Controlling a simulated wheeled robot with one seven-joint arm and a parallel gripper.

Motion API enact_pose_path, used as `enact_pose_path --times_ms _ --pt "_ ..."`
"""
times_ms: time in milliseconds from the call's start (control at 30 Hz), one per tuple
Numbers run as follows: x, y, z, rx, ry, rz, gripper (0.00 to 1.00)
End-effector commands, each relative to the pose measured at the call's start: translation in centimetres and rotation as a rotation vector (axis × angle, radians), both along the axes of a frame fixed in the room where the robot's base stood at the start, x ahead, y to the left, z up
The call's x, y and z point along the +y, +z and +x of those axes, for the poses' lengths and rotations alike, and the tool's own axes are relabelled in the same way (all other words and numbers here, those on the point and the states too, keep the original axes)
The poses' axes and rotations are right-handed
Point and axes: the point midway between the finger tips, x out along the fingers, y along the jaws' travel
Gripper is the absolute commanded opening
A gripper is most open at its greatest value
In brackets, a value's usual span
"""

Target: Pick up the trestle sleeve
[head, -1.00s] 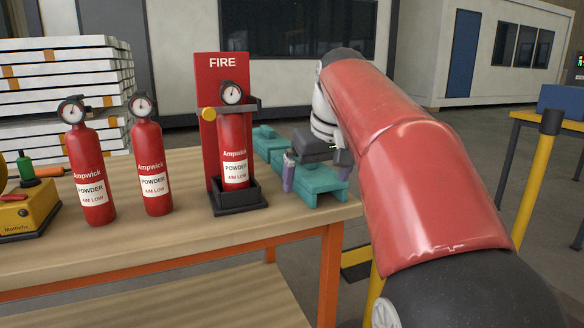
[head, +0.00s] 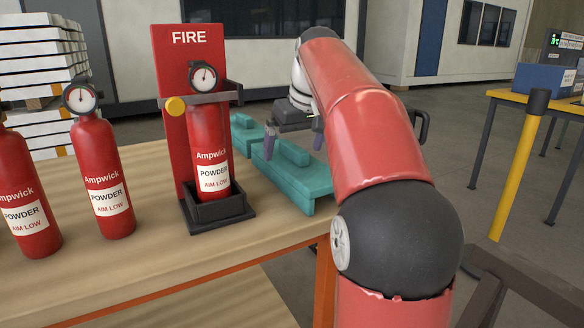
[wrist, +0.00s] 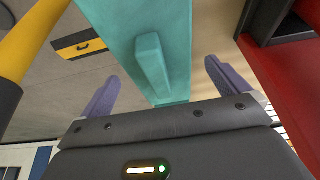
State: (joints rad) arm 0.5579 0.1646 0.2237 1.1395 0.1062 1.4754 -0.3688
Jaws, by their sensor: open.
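The trestle sleeve appears to be the teal piece (head: 305,181) with a raised rib, lying at the right end of the bench. It also fills the upper middle of the wrist view (wrist: 115,20). My gripper (head: 293,142) is over its far part, with two purple fingers apart and nothing held. In the wrist view my gripper (wrist: 163,82) is open, and the rib (wrist: 152,66) shows between the finger lines. Contact cannot be told. A second teal part (head: 243,122) shows behind, to the left; whether it is separate is unclear.
A red extinguisher (head: 208,150) stands in a black holder with a red FIRE board (head: 170,70), close left of the teal piece. Two more extinguishers stand further left, one of them here (head: 103,175). The wooden bench (head: 150,262) ends just right of the teal piece. A yellow post (head: 520,165) stands at right.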

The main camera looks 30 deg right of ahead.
Motion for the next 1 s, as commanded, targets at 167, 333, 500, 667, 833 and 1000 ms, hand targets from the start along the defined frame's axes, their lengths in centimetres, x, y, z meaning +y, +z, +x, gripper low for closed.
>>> enact_pose_path --times_ms 167,333,500,667,833,1000 --pt "-0.4 -3.0 0.5 0.003 -0.001 0.000 1.00" --pt "-0.3 -4.3 1.3 0.001 0.000 -0.001 1.00" --pt "-0.3 -4.4 1.3 -0.001 0.000 -0.001 1.00" --pt "-0.3 -4.4 1.3 0.000 0.000 -0.001 0.90" --pt "-0.3 -4.4 1.3 0.000 0.000 -0.001 0.67" --pt "-0.3 -4.4 1.3 0.000 0.000 -0.001 0.62"
